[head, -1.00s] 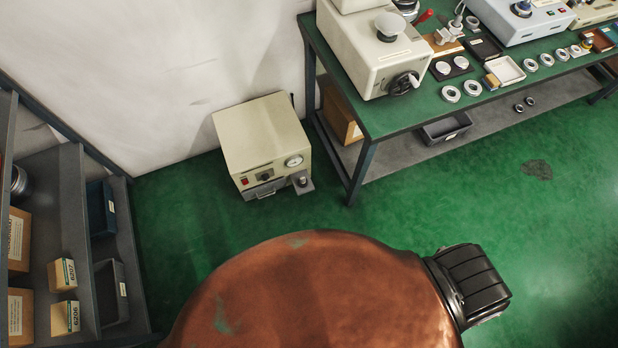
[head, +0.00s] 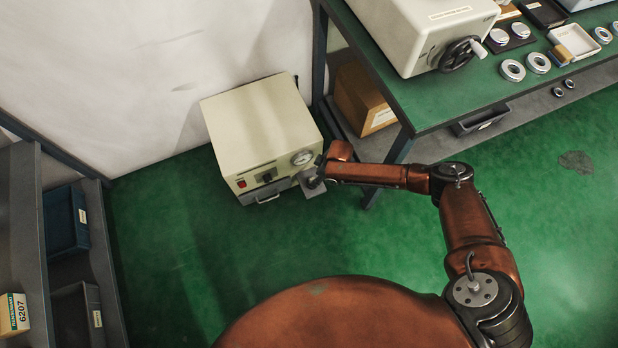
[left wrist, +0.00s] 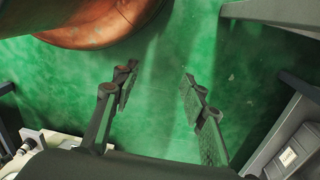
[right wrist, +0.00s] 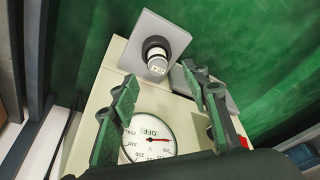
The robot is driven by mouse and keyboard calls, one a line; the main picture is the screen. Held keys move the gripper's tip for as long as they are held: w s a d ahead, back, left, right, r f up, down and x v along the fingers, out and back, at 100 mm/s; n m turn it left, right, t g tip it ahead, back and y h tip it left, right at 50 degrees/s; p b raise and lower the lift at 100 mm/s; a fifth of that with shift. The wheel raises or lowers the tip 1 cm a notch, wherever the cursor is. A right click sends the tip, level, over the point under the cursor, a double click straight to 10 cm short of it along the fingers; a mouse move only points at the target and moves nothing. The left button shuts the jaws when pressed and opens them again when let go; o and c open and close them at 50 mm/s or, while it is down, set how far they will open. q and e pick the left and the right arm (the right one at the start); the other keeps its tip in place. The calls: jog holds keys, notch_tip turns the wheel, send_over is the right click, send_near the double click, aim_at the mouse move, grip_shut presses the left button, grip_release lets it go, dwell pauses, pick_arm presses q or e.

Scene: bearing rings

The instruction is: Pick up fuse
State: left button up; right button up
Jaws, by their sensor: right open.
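The fuse (right wrist: 157,58) appears to be the small cylinder with a pale, labelled end, standing in a dark ring on a grey plate (right wrist: 155,30) of the cream box. My right gripper (right wrist: 162,80) is open, its fingers spread either side of and just short of the fuse, with nothing between the pads. In the head view my right gripper (head: 319,172) is at the box's front right corner, where it partly hides the plate and the fuse. My left gripper (left wrist: 158,80) is open and empty above green floor.
The cream box (head: 255,120) has a round gauge (head: 301,157), a knob and a front handle. It stands on the floor by the white wall. The green-topped bench (head: 440,105) is close on its right, a shelf rack (head: 95,250) on its left. Floor in front is clear.

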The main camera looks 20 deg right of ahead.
aim_at(313, 178)
jog(key=b+x, duration=0.1)
jog(key=x, duration=0.1)
jog(key=shift+w+f, duration=0.1)
jog(key=shift+f, duration=0.2)
jog(key=b+x, duration=0.3)
jog(key=x, duration=0.1)
jog(key=shift+w+f+b, duration=0.25)
jog(key=shift+b, duration=0.1)
jog(key=shift+w+a+f, duration=0.15)
jog(key=shift+f, duration=0.1)
pick_arm(q)
jog(key=w+d+f+t+h, duration=0.2)
jog(key=w+d+f+t, duration=0.2)
jog(key=w+d+f, duration=0.2)
notch_tip(313, 178, down, 3)
jog(key=shift+w, duration=1.2)
pick_arm(e)
jog(key=shift+r, duration=0.1)
pick_arm(q)
jog(key=shift+d, duration=0.1)
pick_arm(e)
jog(key=shift+c, duration=0.2)
grip_shut()
